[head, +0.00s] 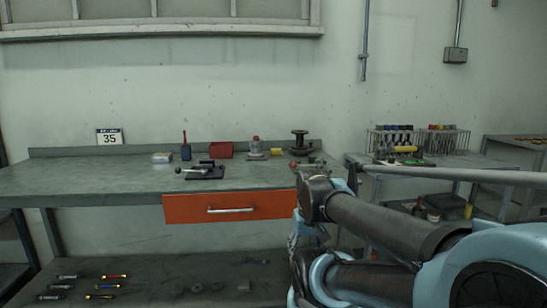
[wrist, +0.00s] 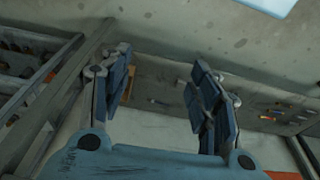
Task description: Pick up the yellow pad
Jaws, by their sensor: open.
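A small yellow piece (head: 276,151), which may be the yellow pad, lies on the grey workbench (head: 100,178) near its back, between a bottle and a dark spool. It is too small to tell its exact shape. My gripper (wrist: 160,68) is open and empty in the wrist view, its two fingers wide apart. Nothing yellow and pad-like shows clearly between them. In the head view my arm covers the lower right, and I cannot make out the gripper's fingers there.
On the bench stand a red box (head: 221,150), a dark clamp-like tool (head: 203,171) and a spool (head: 299,140). An orange drawer (head: 230,206) hangs beneath. A side table (head: 445,172) holds bottle racks and another yellow item (head: 405,149). The bench's left part is clear.

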